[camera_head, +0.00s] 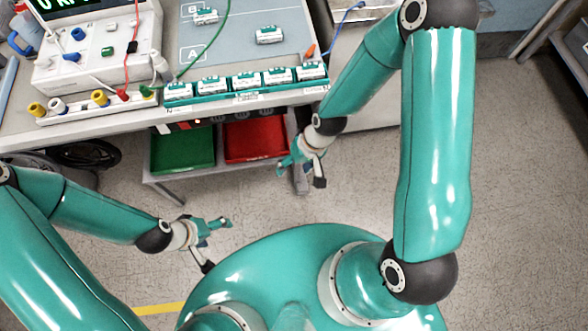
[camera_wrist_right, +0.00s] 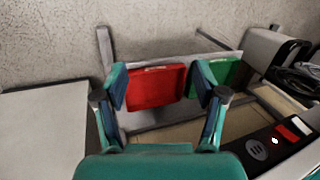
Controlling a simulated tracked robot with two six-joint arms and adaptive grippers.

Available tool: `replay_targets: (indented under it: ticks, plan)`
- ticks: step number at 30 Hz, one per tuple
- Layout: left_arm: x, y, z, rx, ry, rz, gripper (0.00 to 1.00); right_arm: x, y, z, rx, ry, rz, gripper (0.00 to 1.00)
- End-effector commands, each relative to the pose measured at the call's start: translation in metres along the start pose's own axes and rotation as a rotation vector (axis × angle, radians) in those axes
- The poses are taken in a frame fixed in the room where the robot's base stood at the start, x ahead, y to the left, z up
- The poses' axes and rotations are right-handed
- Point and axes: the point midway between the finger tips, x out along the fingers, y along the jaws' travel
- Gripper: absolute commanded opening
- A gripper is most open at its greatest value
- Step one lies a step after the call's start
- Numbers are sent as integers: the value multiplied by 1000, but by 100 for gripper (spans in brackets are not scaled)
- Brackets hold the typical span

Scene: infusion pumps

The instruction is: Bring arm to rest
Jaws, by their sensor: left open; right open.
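My left gripper (camera_head: 220,223) is open and empty, low in front of the bench, over the floor. My right gripper (camera_head: 284,168) is open and empty, just in front of the shelf under the bench, near the red bin (camera_head: 255,141). In the right wrist view its two fingers (camera_wrist_right: 161,88) stand apart, with the red bin (camera_wrist_right: 157,87) seen between and beyond them. Both arms are bent, with their grippers in front of my teal base.
A green bin (camera_head: 183,149) sits beside the red one. On the bench (camera_head: 20,143) are a white test device (camera_head: 95,55), a grey mat (camera_head: 235,50) with white-and-teal pump modules, and a row of several modules (camera_head: 246,83) at the front edge. The floor at right (camera_head: 530,200) is clear.

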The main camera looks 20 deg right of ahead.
Motion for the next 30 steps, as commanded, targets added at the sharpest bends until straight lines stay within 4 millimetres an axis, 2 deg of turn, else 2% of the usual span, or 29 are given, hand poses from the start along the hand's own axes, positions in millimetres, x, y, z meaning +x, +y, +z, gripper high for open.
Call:
replay_targets:
  ticks: [5,21,23,30]
  plan:
    - [1,0,0,0,0,0,82,7,1,7,5,1,-3,71]
    - [1,0,0,0,0,0,82,9,1,8,5,1,-4,71]
    - [1,0,0,0,0,0,82,13,2,14,9,-1,-6,71]
    - [1,0,0,0,0,0,82,44,10,62,40,8,-7,71]
